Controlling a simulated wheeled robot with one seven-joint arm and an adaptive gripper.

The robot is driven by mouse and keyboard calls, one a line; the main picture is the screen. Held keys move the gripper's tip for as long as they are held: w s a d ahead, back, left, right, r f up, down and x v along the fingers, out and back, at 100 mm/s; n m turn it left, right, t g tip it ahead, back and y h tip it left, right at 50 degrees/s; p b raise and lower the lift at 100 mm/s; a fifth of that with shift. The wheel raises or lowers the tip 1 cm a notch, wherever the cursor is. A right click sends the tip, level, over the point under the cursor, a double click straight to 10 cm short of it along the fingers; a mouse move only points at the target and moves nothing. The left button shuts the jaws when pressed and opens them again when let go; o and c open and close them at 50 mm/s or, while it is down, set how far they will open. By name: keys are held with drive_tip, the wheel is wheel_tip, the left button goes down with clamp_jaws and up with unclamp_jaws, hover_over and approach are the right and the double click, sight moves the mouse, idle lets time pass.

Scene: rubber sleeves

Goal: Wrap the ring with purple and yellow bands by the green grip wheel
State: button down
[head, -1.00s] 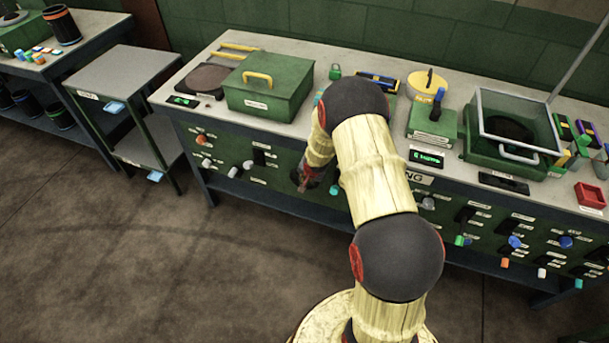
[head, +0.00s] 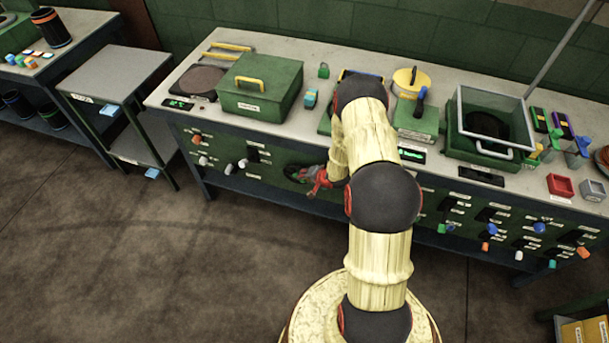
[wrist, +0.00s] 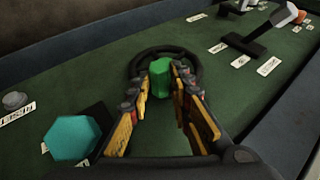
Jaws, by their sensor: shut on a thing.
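The green grip (wrist: 160,77) stands on the rim of a black handwheel (wrist: 190,58) on the sloped green panel in the wrist view. In the head view the wheel (head: 293,173) is on the front panel, partly behind my gripper. My gripper (wrist: 163,92), with yellow and black fingers, is shut on the green grip, one finger on each side. It also shows red and small in the head view (head: 316,180). I cannot pick out a ring with purple and yellow bands in either view.
A teal knob (wrist: 72,137) lies close left of my gripper. A black lever (wrist: 255,45) is beyond it on the right. The bench top holds a green box (head: 260,95), a pot (head: 410,82) and a clear-lidded unit (head: 490,115).

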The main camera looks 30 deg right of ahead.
drive_tip(key=shift+s+f, duration=0.1)
idle(0.4)
drive_tip(key=c, duration=1.6)
unclamp_jaws()
